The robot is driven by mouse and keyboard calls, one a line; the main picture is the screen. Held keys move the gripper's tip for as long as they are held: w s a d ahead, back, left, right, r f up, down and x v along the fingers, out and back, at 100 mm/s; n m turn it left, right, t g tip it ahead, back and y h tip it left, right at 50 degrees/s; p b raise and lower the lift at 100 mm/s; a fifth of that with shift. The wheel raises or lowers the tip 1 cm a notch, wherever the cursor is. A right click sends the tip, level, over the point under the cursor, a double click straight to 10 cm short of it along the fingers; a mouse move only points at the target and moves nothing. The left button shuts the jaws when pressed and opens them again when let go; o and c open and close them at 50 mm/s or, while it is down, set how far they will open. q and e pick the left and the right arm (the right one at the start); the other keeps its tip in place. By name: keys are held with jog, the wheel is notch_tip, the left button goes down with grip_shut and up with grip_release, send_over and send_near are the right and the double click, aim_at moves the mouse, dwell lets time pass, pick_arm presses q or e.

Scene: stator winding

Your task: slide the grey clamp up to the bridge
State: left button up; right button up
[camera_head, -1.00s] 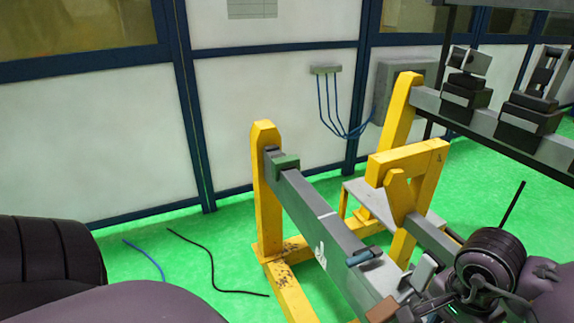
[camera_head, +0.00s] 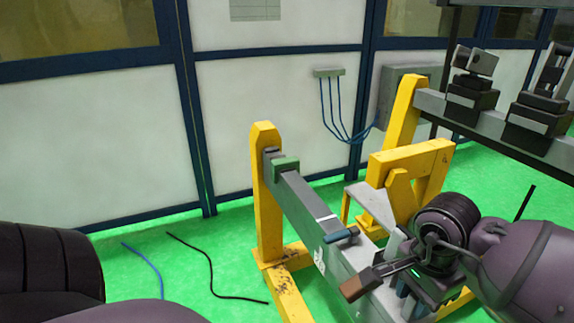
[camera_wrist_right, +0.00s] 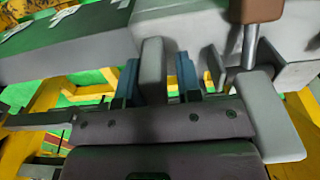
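The grey clamp (camera_head: 396,272) sits on the long grey beam (camera_head: 303,204), on its near part. It has a brown handle (camera_head: 355,287) on a metal rod; a blue bar (camera_head: 343,236) lies just ahead of it. A dark green block (camera_head: 285,164) straddles the beam near its far end; I cannot tell for sure that it is the bridge. My right gripper (camera_wrist_right: 158,80) has its blue fingers on both sides of the clamp's upright grey plate (camera_wrist_right: 152,62) and looks shut on it. My left gripper is out of view.
A yellow stand (camera_head: 264,190) carries the beam's far end. A yellow frame (camera_head: 412,160) stands right of the beam, close to my right wrist. Loose cables (camera_head: 210,270) lie on the green floor.

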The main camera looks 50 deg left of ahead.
aim_at(389, 290)
jog(key=shift+w+a+f+b, duration=0.1)
jog(key=shift+w+a+b, duration=0.1)
jog(key=shift+a, duration=0.4)
jog(key=shift+w+a+b, duration=0.1)
jog(key=shift+a+b, duration=0.1)
jog(key=shift+a, duration=0.35)
jog(key=shift+w+a+b, duration=0.2)
jog(key=shift+a+b, duration=0.05)
jog(key=shift+a, duration=0.35)
jog(key=shift+w+a+b, duration=0.15)
jog(key=shift+a+b, duration=0.1)
jog(key=shift+a, duration=0.45)
